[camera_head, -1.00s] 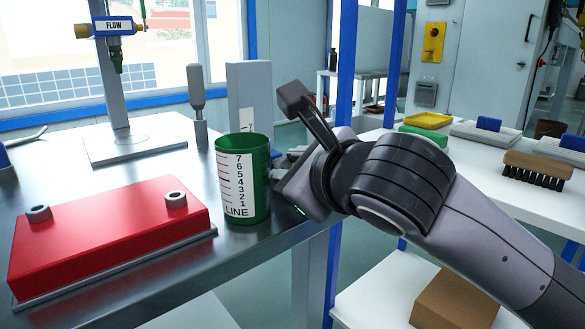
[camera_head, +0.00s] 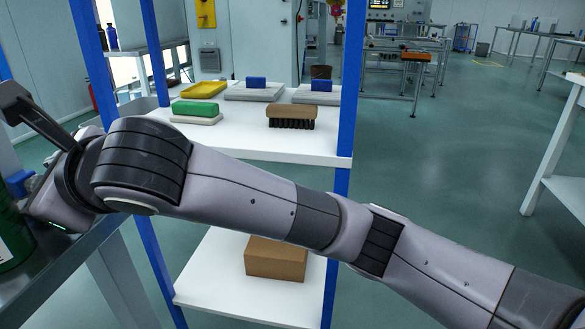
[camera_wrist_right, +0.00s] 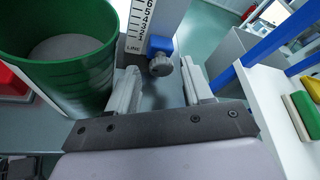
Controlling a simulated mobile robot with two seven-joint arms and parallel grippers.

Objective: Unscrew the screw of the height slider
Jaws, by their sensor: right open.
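The height slider is a small blue block (camera_wrist_right: 160,45) on a white vertical scale plate (camera_wrist_right: 150,15) marked with numbers and LINE, in the right wrist view. Its screw, a grey ribbed knob (camera_wrist_right: 161,66), faces my right gripper (camera_wrist_right: 160,78). The gripper is open, with one finger on each side of the knob's line; the knob sits near the fingertips, and I cannot tell whether they touch it. In the head view my right arm crosses to the left edge and the fingers are not clearly visible. My left gripper is not in view.
A green cup (camera_wrist_right: 65,40) stands close to the left of the right gripper. A white shelf (camera_head: 235,142) with a brush (camera_head: 291,115), a yellow tray (camera_head: 203,89) and a green block (camera_head: 195,108) stands behind my arm. A cardboard box (camera_head: 275,260) lies on the lower shelf.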

